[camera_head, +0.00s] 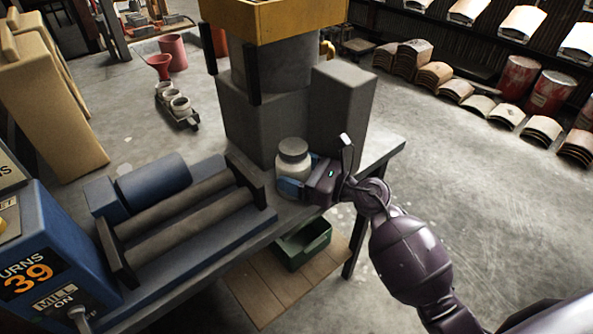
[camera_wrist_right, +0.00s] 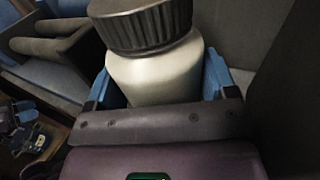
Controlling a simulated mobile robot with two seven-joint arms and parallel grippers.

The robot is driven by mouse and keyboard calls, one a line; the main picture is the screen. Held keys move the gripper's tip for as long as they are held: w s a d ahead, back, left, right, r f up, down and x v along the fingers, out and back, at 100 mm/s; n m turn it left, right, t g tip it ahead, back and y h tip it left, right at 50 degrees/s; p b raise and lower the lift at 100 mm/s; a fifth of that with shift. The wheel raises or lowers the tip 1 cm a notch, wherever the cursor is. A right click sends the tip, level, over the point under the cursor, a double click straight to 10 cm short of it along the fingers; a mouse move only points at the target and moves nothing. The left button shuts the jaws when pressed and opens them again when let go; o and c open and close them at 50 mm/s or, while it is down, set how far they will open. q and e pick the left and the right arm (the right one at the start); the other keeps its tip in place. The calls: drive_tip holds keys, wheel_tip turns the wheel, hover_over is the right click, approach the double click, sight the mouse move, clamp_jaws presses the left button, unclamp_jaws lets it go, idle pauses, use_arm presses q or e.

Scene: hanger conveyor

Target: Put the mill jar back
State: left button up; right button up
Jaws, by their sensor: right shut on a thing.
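The mill jar (camera_head: 293,158) is white with a dark grey ribbed lid. It stands upright at the right part of the bench, between the roller mill and a grey block-shaped machine. My right gripper (camera_head: 290,184) is shut around the jar's body, with its blue fingers on either side. In the right wrist view the jar (camera_wrist_right: 155,75) shows between the blue fingers; its base is hidden. I cannot tell whether the base touches the bench. The roller mill (camera_head: 185,215) has two dark parallel rollers and lies left of the jar, its rollers empty. My left gripper is not in view.
A blue control box (camera_head: 45,265) reads "TURNS 39" and "MILL ON" at the left. The grey machine (camera_head: 340,105) with a yellow top stands close behind the jar. A green bin (camera_head: 303,245) sits on a low shelf below the bench (camera_head: 385,150).

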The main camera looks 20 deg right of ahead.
drive_tip(key=shift+f, duration=0.1)
drive_tip(key=o, duration=1.3)
drive_tip(key=shift+c, duration=0.2)
drive_tip(key=shift+r, duration=0.2)
drive_tip(key=shift+s+d+f, duration=0.1)
drive_tip(key=shift+s+d, duration=0.05)
drive_tip(key=shift+d, duration=0.05)
drive_tip(key=v, duration=1.1)
drive_tip(key=shift+s+b, duration=0.25)
drive_tip(key=shift+b, duration=0.1)
